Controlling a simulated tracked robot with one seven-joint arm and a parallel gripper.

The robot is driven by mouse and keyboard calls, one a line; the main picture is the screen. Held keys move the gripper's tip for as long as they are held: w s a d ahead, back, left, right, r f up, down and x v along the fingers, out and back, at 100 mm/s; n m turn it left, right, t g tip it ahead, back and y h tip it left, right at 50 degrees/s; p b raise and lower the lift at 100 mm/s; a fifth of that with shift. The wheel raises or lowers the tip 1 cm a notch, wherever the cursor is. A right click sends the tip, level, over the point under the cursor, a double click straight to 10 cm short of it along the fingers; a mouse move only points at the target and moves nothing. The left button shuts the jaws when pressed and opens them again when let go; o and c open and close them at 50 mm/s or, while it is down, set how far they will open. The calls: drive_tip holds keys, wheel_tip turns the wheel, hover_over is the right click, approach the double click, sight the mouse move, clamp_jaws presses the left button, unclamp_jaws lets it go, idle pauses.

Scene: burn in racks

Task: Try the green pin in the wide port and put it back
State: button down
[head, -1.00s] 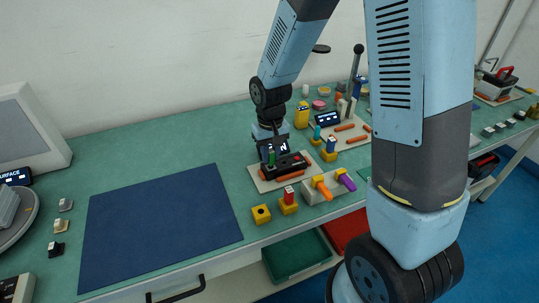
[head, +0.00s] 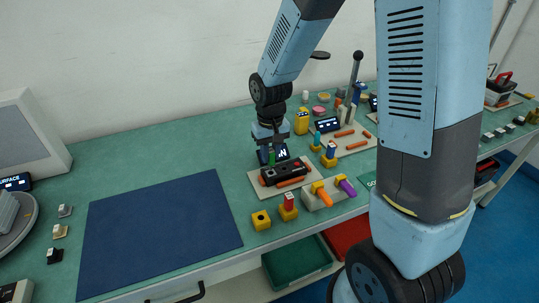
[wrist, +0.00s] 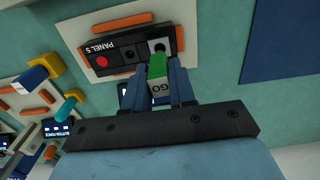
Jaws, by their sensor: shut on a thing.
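My gripper (wrist: 170,80) is shut on the green pin (wrist: 157,66), which has a pale block lettered "GO" behind it. The green end points at a round port (wrist: 158,46) at one end of the black panel (wrist: 120,52). I cannot tell whether its tip is inside the port or just short of it. In the head view the green pin (head: 271,158) hangs below my gripper over the panel's left end. The panel has a red button. A yellow block (head: 261,220) with an empty hole stands in front.
A red pin stands in a yellow holder (head: 289,208). A lit display (head: 273,154) stands behind the panel. The blue mat (head: 160,230) on the left is clear.

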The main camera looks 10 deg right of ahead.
drive_tip(key=shift+r, duration=1.85)
